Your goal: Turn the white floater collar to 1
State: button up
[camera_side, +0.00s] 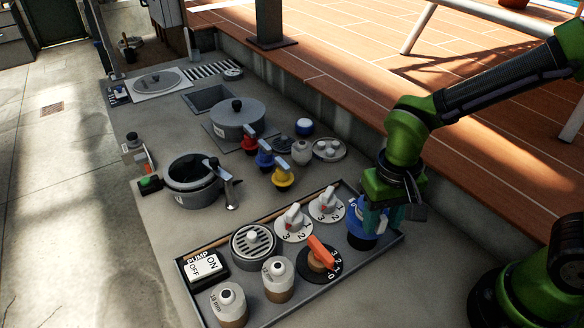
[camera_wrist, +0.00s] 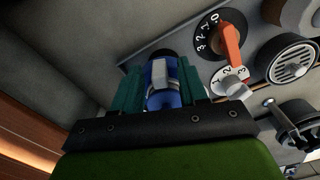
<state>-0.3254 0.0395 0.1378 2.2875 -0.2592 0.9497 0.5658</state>
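My gripper (camera_wrist: 163,88) is over the right end of the grey tray, its teal fingers on either side of a blue round piece (camera_side: 360,234) with a pale part on top. The blue piece also shows between the fingers in the wrist view (camera_wrist: 160,98). I cannot tell whether the fingers press on it. No part is clearly labelled as the white floater collar, so I cannot tell which it is. Two white dials marked 1, 2, 3 with pale knobs, one left (camera_side: 294,222) and one right (camera_side: 327,205), sit left of the gripper.
The tray (camera_side: 262,222) also holds an orange-handled black dial (camera_side: 322,255), a round grille (camera_side: 254,244), a pump switch (camera_side: 203,266) and two white-topped brown bottles (camera_side: 278,280). Behind stand a pot (camera_side: 192,181), a lidded pan (camera_side: 236,116) and coloured valves (camera_side: 282,176). A raised ledge runs behind.

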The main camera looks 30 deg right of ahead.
notch_tip(320, 180, up, 17)
dwell(0.6)
jog(key=s+d+f+t+y, duration=0.2)
jog(key=d+t, duration=0.5)
jog(key=d, duration=0.2)
jog(key=shift+d+f, duration=0.2)
jog(key=shift+f, duration=0.2)
dwell(0.7)
